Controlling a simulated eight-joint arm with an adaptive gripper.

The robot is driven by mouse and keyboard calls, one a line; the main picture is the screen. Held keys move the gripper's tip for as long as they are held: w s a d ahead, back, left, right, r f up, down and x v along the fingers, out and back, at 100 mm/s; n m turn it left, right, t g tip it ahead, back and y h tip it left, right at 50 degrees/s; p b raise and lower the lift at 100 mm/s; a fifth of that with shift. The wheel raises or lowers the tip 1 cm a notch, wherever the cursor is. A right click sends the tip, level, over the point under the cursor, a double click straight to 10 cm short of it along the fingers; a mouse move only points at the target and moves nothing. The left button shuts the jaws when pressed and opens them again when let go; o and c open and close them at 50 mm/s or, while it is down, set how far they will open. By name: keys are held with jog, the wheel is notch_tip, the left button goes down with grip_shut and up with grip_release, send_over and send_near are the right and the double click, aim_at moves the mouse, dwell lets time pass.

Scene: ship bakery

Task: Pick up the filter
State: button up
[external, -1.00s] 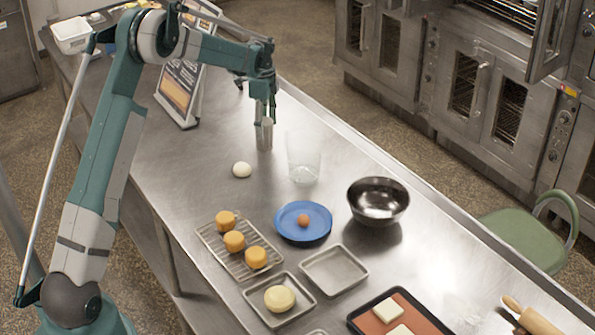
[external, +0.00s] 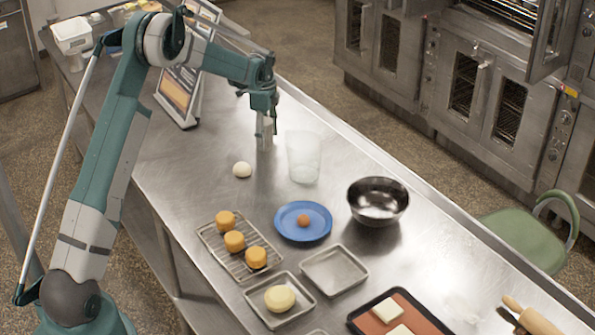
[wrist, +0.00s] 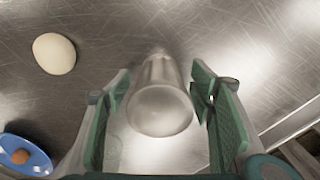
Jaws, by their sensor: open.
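The likely filter is a silvery metal cylinder with a rounded end (external: 265,138), standing upright on the steel table. In the wrist view the same filter (wrist: 160,108) lies between the two finger pads. My gripper (external: 265,120) is right above and around its upper part in the external view. In the wrist view my gripper (wrist: 160,92) is open, with a visible gap on each side of the filter. The fingers partly hide the filter in the external view.
A clear container (external: 303,158) stands close to the right of the filter. A blue plate (external: 285,231), a dark bowl (external: 378,203) and a sign stand (external: 183,95) are around. The table behind the gripper is mostly clear.

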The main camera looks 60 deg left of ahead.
jog(key=shift+c, duration=0.7)
jog(key=c, duration=1)
jog(key=shift+r, duration=0.1)
jog(key=shift+r+b, duration=0.35)
jog(key=shift+r, duration=4.6)
